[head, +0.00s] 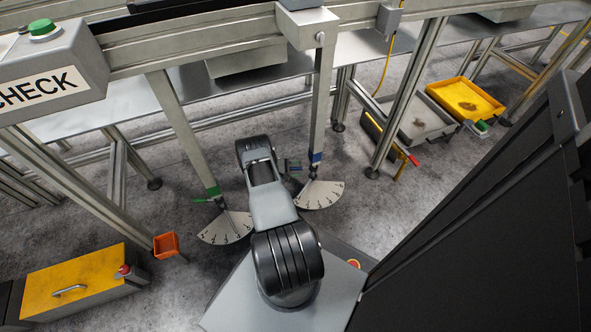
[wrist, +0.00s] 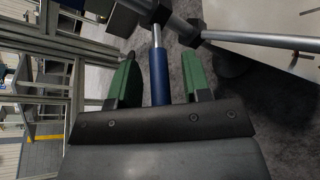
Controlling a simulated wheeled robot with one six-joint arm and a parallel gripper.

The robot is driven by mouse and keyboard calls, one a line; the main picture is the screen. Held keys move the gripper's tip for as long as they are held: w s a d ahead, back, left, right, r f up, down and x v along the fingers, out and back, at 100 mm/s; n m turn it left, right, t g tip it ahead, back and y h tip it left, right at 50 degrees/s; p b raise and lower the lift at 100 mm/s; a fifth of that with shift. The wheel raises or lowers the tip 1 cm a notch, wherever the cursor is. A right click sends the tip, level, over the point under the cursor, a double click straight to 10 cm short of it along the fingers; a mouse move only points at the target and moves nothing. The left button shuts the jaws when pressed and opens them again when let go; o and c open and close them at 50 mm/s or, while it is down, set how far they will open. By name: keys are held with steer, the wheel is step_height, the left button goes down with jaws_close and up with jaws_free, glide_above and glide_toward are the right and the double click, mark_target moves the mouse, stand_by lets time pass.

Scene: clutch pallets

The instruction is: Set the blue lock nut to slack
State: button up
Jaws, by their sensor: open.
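The blue lock nut (head: 316,157) is at the foot of a steel post, above a pale fan-shaped scale (head: 320,195). The scale's marks are too small to read. In the wrist view a blue sleeve (wrist: 159,78) on a thin rod runs away from me to a dark hub. It seems to be the lock nut's lever. My gripper (wrist: 158,65) is open, with one green finger on each side of the sleeve and a visible gap to each. In the head view my gripper (head: 292,166) is small and partly hidden behind my arm, just left of the blue nut.
A similar post with a green band and lever (head: 212,192) and its own scale (head: 228,228) stands to the left. An orange cup (head: 165,244) and a yellow-topped box (head: 75,280) are at lower left. Grey and yellow trays (head: 466,98) lie at right. Conveyor legs rise around.

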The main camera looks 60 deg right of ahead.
steer(key=shift+c, duration=0.3)
jaws_close()
stand_by(0.3)
